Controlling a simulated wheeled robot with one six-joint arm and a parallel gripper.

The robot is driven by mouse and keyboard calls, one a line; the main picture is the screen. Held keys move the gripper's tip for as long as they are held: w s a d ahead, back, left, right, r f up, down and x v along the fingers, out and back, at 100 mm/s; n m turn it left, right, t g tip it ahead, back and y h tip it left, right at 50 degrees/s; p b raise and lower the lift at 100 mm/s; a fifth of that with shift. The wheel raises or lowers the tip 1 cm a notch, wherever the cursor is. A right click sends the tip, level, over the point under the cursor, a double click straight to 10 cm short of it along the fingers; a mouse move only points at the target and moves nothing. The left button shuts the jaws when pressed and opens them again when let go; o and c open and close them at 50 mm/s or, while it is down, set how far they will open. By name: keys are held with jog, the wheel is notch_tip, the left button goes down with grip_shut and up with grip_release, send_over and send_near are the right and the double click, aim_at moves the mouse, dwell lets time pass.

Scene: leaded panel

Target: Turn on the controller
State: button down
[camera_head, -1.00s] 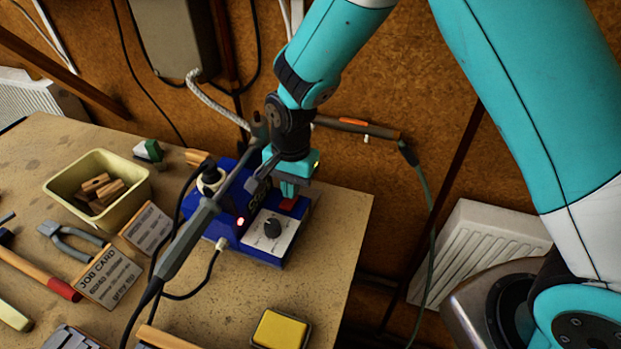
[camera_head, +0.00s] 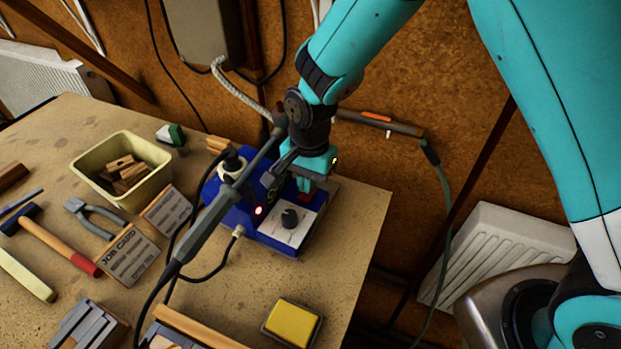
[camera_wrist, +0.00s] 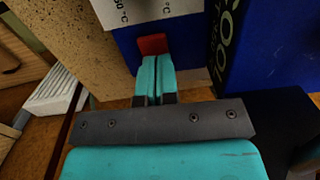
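The controller is a blue box (camera_head: 259,233) on the bench, with a white dial plate (camera_head: 284,230) and a black knob (camera_head: 290,217). A small red light (camera_head: 258,210) glows on it. My gripper (camera_head: 305,185) is over its back right part, pointing down. In the wrist view, my gripper's two teal fingers (camera_wrist: 153,66) are together, with only a thin line between them and nothing held. Their tips are at the red switch (camera_wrist: 153,44) beyond the dial plate and cover part of it. Whether they press it, I cannot tell.
A grey soldering iron (camera_head: 207,222) with its cable slants across the controller's left side. A yellow sponge tray (camera_head: 292,323) lies in front. A cream bin (camera_head: 84,173) of wood blocks, pliers and a hammer are left. The bench edge is close on the right.

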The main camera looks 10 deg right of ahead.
notch_tip(320, 180, up, 5)
jog(key=p, duration=0.4)
jog(key=shift+f, duration=0.1)
notch_tip(320, 180, up, 9)
jog(key=b, duration=0.2)
jog(key=shift+w+d+b, duration=0.3)
jog(key=shift+w+b, duration=0.05)
jog(key=shift+b, duration=0.05)
jog(key=s+d+r+n+y, duration=0.1)
jog(key=s+d+r+n, duration=0.1)
jog(key=s+r+n, duration=0.2)
jog(key=s+d+r+n+y, duration=0.2)
jog(key=s+r+n, duration=0.3)
jog(key=s+n, duration=0.6)
jog(key=s+d, duration=0.1)
jog(key=s, duration=0.4)
jog(key=shift+s+d+r+t+y, duration=0.15)
jog(key=shift+s+r+t+y, duration=0.1)
jog(key=shift+s+t+y, duration=0.05)
